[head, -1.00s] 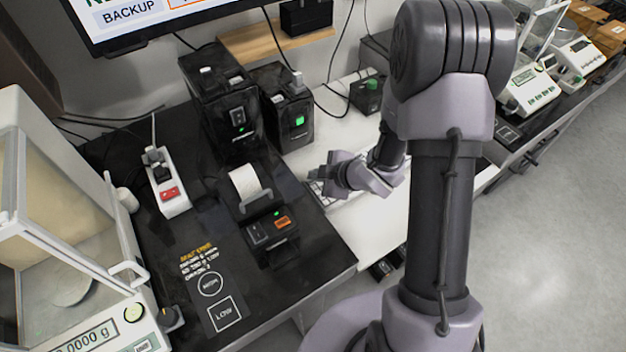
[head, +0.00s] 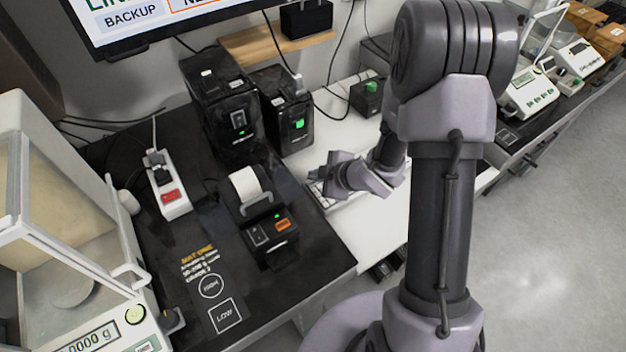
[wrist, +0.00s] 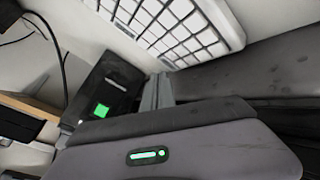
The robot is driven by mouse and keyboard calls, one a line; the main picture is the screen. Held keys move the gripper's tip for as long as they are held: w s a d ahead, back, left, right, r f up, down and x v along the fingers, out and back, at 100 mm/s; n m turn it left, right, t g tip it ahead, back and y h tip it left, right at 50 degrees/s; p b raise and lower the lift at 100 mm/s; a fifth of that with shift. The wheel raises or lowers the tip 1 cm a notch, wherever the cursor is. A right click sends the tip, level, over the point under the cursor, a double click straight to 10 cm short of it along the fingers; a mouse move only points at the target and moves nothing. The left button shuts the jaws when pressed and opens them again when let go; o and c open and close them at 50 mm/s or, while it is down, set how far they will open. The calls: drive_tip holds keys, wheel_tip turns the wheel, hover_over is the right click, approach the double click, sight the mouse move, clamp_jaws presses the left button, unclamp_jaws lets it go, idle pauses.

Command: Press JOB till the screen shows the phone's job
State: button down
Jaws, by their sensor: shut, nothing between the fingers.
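The screen (head: 165,18) is at the top left of the head view, cut off by the frame edge. It shows BACKUP and parts of larger words; no phone job is readable. My gripper (head: 318,186) is shut and empty, over the near-left end of the white keyboard (head: 342,199) on the white table. In the wrist view the keyboard (wrist: 175,28) lies at the top, and my fingers (wrist: 158,92) show beyond the gripper's body. No key or button marked JOB is readable. I cannot tell whether the fingertips touch the keyboard.
Two black boxes (head: 222,112) with switches stand left of my gripper. A label printer (head: 268,236) with an orange button stands on the black table, near a power strip (head: 168,190). A glass balance (head: 60,240) fills the left edge. A green-buttoned box (head: 367,97) stands behind.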

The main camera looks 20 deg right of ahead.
drive_tip(key=shift+r, duration=0.15)
wheel_tip(320, 180, up, 5)
drive_tip(key=p, duration=0.4)
idle(0.4)
idle(0.4)
